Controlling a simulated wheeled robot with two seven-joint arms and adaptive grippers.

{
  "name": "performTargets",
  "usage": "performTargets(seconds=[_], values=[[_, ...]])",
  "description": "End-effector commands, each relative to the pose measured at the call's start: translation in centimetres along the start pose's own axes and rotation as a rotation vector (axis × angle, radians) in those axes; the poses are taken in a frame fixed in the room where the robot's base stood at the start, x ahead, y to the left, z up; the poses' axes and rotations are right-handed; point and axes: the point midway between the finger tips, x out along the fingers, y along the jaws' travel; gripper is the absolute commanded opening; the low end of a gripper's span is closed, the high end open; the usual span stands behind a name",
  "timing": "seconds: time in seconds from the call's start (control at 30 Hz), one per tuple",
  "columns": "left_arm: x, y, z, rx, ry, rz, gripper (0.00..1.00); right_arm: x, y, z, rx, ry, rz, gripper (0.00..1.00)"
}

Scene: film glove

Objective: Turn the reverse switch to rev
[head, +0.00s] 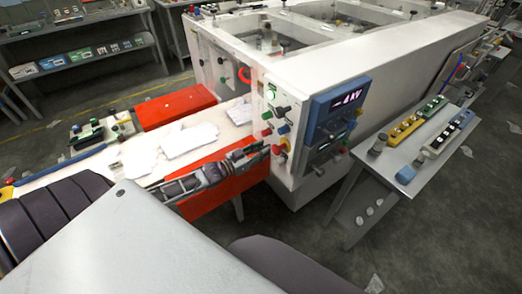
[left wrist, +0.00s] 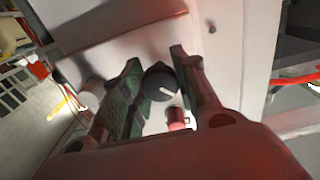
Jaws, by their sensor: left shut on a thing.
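A round black rotary switch (left wrist: 161,84) with a white pointer line sits between the fingers in the left wrist view. The pointer slants down to the right in that picture. No label is readable, so I cannot confirm it as the reverse switch by text. My left gripper (left wrist: 157,66) is shut on this knob, with a finger on each side. In the head view my left gripper (head: 258,153) reaches the lower left of the machine's control panel (head: 284,108). There the gripper hides the knob.
A red button (left wrist: 178,116) sits close to the knob. The panel carries several coloured buttons and knobs beside a lit display (head: 341,98). White gloves (head: 188,139) lie on the conveyor at left. A grey side table (head: 383,160) with small parts stands at right.

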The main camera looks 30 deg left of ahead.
Motion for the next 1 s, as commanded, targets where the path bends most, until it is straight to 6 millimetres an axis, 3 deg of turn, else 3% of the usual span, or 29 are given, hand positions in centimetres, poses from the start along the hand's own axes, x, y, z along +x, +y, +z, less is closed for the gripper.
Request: performTargets(seconds=[0.37, 0.73, 1.0], values=[[0.0, 0.0, -0.1, 0.137, 0.001, -0.001, 0.06, -1.0, -0.1, -1.1, 0.001, 0.011, -0.002, 0.4], [0.0, 0.0, -0.1, 0.448, -0.001, -0.001, 0.06, -2.7, -2.8, 1.0, 0.004, -0.016, -0.031, 0.4], [0.0, 0.0, 0.0, 0.707, -0.001, -0.001, 0.06, -3.4, -3.8, 0.4, 0.008, -0.012, -0.042, 0.4]])
